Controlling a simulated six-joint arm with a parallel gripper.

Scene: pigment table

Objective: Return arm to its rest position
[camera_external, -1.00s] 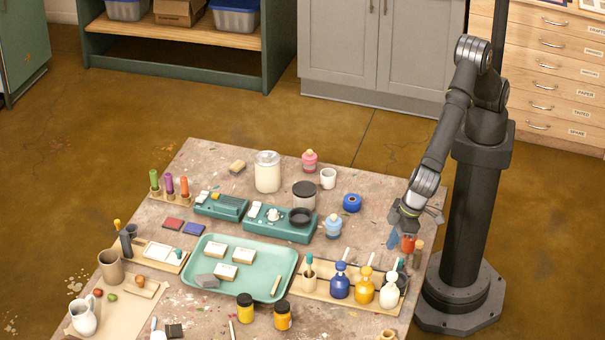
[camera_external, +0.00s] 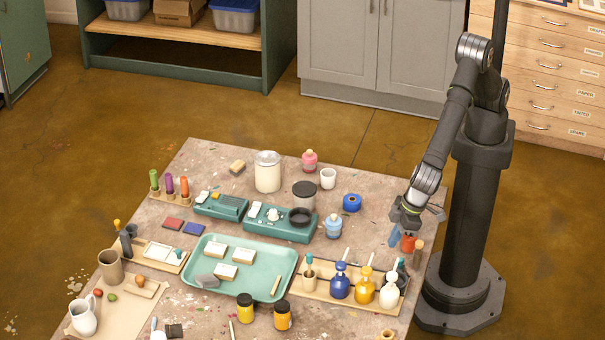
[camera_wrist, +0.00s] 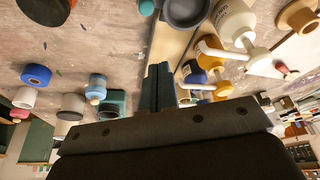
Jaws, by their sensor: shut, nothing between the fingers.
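My gripper (camera_external: 406,228) hangs over the right edge of the table, near my base column. It points down and is shut with nothing held. A blue item (camera_external: 395,236) and a red item (camera_external: 408,243) show just below it, partly covered by it. In the wrist view my closed fingers (camera_wrist: 158,85) reach in front of the wooden tray (camera_wrist: 172,45), and I cannot tell whether they touch anything.
The wooden tray holds a blue bottle (camera_external: 341,283), a yellow bottle (camera_external: 364,287) and a white bottle (camera_external: 390,291). A blue tape roll (camera_external: 352,203) and a light blue bottle (camera_external: 333,227) stand to my gripper's left. A green tray (camera_external: 240,286) lies further left.

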